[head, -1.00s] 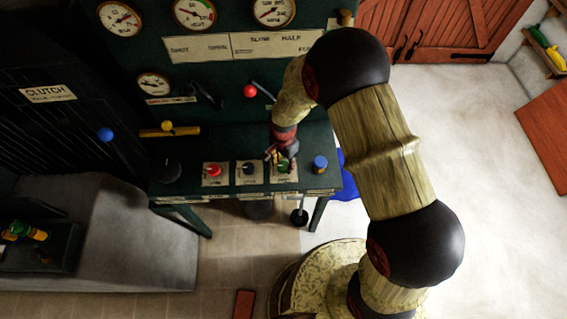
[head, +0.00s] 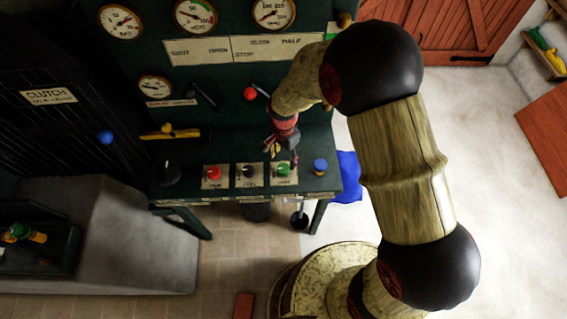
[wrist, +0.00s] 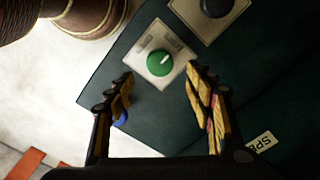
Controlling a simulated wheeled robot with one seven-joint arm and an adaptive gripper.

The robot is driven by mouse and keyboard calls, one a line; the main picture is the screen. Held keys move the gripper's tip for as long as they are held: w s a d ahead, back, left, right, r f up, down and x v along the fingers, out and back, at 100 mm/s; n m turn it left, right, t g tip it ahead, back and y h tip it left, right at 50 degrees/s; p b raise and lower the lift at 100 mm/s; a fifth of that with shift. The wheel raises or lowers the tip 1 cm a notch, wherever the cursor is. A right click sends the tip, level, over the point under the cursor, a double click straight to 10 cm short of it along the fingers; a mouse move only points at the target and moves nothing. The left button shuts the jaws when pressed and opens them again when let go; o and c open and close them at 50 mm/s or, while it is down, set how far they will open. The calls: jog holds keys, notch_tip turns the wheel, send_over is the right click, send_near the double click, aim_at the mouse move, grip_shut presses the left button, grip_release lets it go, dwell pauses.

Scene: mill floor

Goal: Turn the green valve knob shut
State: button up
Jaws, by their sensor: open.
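The green valve knob (head: 283,170) sits on a pale square plate on the dark green console, at the right end of a row of knobs. In the wrist view the green knob (wrist: 160,62) shows whole, with a white pointer line aimed to the upper right, toward lettering on the plate that I cannot read surely. My gripper (head: 282,155) is just above and behind the knob in the head view. In the wrist view my gripper (wrist: 158,82) is open and empty, its fingers apart with the knob beyond their tips. It does not touch the knob.
A red knob (head: 212,173) and a black knob (head: 248,170) stand left of the green one. A red-balled lever (head: 250,93) rises behind, near my forearm. Gauges (head: 195,14) line the panel.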

jog(key=shift+r, duration=2.6)
jog(key=shift+n, duration=0.3)
jog(key=s+d+r+n+t+b, duration=0.2)
jog(key=s+d+r+n, duration=0.2)
jog(key=s+d+r, duration=0.3)
jog(key=s+d+r+n+t+b, duration=0.3)
jog(key=s+d+r+n, duration=0.2)
jog(key=s+r, duration=0.8)
notch_tip(320, 180, up, 4)
jog(key=shift+d+t, duration=0.3)
jog(key=shift+d, duration=0.8)
